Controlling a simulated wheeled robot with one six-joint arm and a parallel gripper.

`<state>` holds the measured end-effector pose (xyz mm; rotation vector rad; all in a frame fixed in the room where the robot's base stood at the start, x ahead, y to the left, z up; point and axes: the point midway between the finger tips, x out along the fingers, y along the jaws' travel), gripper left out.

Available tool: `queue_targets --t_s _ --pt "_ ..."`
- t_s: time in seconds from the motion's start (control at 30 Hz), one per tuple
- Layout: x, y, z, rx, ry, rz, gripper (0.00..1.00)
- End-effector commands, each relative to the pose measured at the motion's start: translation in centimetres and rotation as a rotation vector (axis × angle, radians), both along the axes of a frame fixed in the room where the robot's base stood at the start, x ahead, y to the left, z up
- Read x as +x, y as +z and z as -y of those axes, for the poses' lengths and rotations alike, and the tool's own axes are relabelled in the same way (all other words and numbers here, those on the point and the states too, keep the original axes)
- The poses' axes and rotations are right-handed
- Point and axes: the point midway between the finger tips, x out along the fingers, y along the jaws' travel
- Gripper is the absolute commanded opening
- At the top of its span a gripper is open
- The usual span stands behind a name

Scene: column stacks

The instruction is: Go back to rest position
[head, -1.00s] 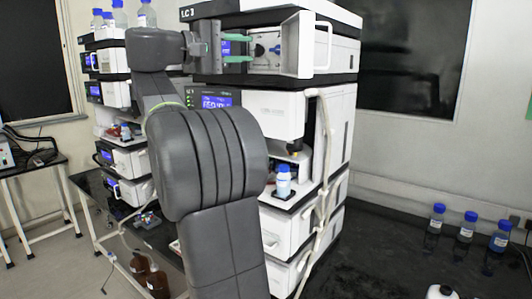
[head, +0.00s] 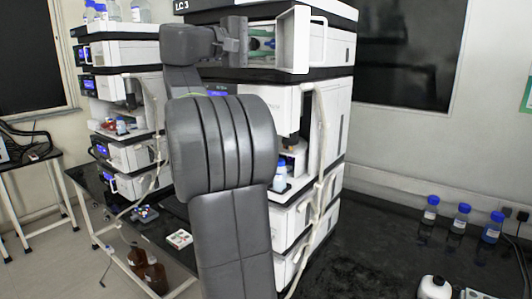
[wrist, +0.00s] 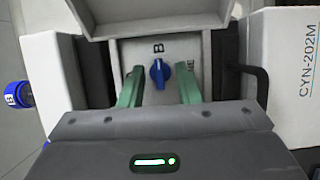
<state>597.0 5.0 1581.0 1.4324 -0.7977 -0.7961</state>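My gripper (head: 264,45) is at the open front bay of the top LC 3 unit (head: 335,45), level with its valve panel. In the wrist view its two green fingers (wrist: 157,88) are apart and empty. A blue knob (wrist: 158,73) marked B on the panel shows between them, pointing upright. The fingers lie to either side of the knob in the picture; I cannot tell how far from it they are. My grey arm hides much of the stack in the head view.
The bay's white door (head: 295,40) stands open just right of my gripper. A second instrument stack (head: 115,80) stands at left. Blue-capped bottles (head: 461,217) stand on the black bench (head: 370,250) at right. A blue-capped vial (head: 280,175) sits in the lower bay.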

Motion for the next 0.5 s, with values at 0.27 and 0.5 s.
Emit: queue_targets --t_s 0.27,0.5 --pt "-1.9 -0.1 -3.2 0.002 0.005 0.003 0.3" --pt "-4.3 -0.1 -7.3 0.003 0.005 0.003 0.3"
